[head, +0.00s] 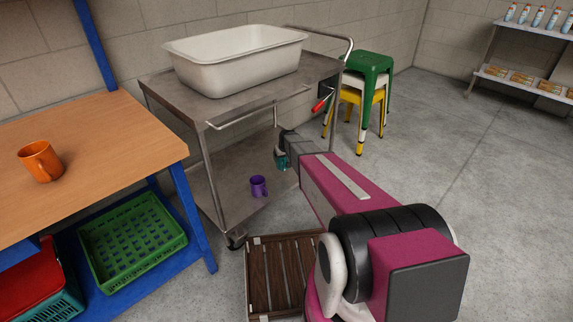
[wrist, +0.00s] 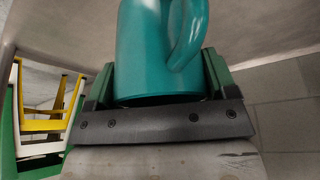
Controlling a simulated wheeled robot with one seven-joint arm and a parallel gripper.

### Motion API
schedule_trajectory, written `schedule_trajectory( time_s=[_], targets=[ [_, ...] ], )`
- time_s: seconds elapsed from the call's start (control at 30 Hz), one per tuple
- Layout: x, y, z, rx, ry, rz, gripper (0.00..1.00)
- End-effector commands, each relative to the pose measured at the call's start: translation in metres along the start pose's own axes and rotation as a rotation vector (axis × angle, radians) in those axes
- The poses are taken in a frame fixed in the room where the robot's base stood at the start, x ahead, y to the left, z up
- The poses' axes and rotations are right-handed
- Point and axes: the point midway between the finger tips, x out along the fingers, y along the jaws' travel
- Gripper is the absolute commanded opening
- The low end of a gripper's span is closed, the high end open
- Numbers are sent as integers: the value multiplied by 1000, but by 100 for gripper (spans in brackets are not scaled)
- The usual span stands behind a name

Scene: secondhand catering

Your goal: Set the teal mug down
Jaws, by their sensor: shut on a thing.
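The teal mug (wrist: 160,45) is between the fingers of my gripper (wrist: 158,85) in the wrist view, its handle at the right. In the head view only a small part of the teal mug (head: 282,162) shows below my gripper (head: 286,154), which is shut on it. They are in the space between the top and lower shelves of the steel cart (head: 205,120). A purple mug (head: 259,187) stands on the lower shelf, left of the teal mug. I cannot tell whether the teal mug touches the shelf.
A white tub (head: 235,75) sits on the cart's top. A slatted wooden crate (head: 283,270) is on the floor in front. Stacked stools (head: 365,75) stand right of the cart. An orange mug (head: 41,161) is on the workbench (head: 100,150) at left.

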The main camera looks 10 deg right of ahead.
Motion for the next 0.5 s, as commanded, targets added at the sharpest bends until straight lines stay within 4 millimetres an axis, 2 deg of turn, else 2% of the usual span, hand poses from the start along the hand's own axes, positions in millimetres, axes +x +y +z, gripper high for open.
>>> schedule_trajectory(
  time_s=[0.1, 0.2, 0.37, 0.5],
  targets=[
    [13, 21, 0, 1, 1, 1, 46],
    [19, 30, 2, 0, 1, 1, 46],
    [24, 35, 4, -1, 1, 0, 46],
    [37, 35, 10, -1, -1, -1, 46]
  ],
)
